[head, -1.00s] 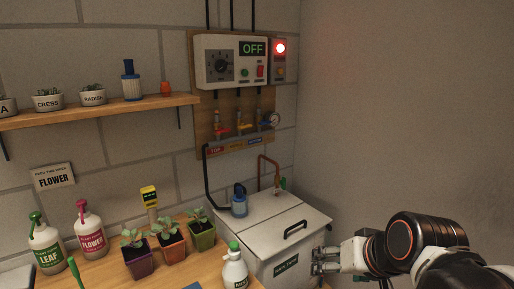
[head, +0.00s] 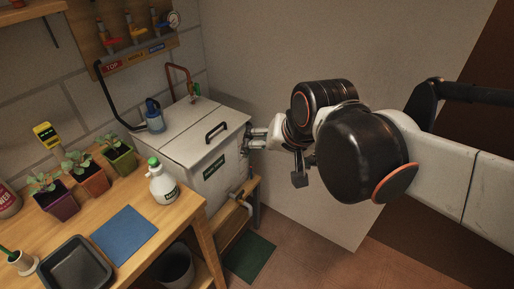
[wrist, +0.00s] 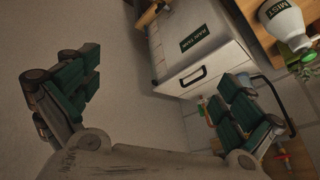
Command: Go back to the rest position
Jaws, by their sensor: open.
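I cannot tell from the head view whether the fingertips touch the tank's side.
A wooden bench (head: 140,260) at left holds a white spray bottle (head: 163,182), potted seedlings (head: 90,178), a blue mat (head: 123,234) and a black tray (head: 75,276). A dark bin (head: 177,266) stands below. Valves (head: 137,33) hang on the wall. Floor (head: 320,262) at right is clear.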

